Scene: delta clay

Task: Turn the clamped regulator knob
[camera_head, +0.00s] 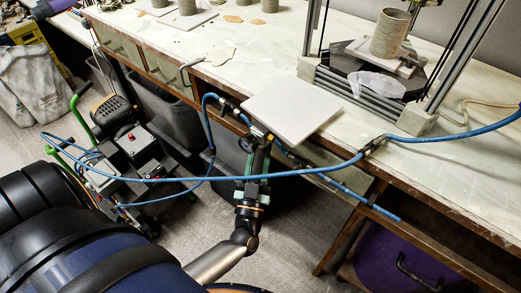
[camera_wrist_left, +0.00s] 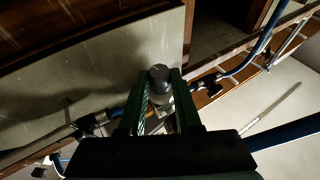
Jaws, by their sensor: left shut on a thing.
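The regulator (camera_head: 262,134) sits at the front edge of the workbench, in line with blue air hoses. Its dark rounded knob (camera_wrist_left: 158,78) shows between my fingertips in the left wrist view. My left gripper (camera_head: 258,157) reaches up to the bench edge from below. It is shut on the knob, with one finger (camera_wrist_left: 140,103) on the left side and one (camera_wrist_left: 182,103) on the right. In the head view the fingers largely hide the knob. My right gripper is not in view.
Blue hose (camera_head: 230,178) loops close around my left gripper. A white square board (camera_head: 290,108) lies just behind the regulator. A delta printer with a clay cylinder (camera_head: 391,33) stands at right. A wheeled compressor (camera_head: 140,145) stands on the floor at left.

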